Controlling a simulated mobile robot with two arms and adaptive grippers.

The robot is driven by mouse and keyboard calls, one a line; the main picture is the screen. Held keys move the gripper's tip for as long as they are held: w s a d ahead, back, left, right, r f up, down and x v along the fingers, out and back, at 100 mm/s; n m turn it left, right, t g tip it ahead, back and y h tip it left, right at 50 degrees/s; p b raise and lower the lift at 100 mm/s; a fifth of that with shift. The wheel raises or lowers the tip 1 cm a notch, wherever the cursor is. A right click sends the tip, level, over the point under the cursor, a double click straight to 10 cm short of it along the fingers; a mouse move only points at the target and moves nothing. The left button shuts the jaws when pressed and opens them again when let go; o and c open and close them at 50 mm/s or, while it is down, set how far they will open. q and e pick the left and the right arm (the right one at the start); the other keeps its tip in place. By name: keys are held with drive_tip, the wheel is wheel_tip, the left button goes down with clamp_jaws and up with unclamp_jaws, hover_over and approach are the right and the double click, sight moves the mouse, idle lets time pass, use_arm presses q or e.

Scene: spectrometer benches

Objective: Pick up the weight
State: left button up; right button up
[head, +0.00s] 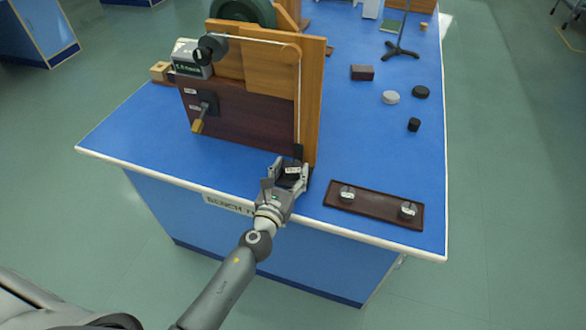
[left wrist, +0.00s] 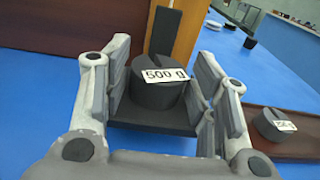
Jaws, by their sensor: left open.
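A dark grey cylindrical weight (left wrist: 158,94) labelled 500 g stands upright on a dark plate (left wrist: 150,119) with a black upright behind it. In the head view only its pale label and top (head: 292,170) show clearly, at the foot of a wooden panel. My left gripper (left wrist: 165,85) is open, with one finger on each side of the weight. A narrow gap shows at the left finger; contact at the right finger is unclear. In the head view this gripper (head: 285,178) is low at the bench's front edge. My right gripper is not in view.
The wooden apparatus (head: 310,80) rises behind the gripper. A brown block (head: 362,72) and small discs (head: 390,97) lie farther back.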

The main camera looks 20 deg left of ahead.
use_arm(q)
drive_tip(key=c, duration=1)
drive_tip(key=shift+r, duration=0.1)
clamp_jaws()
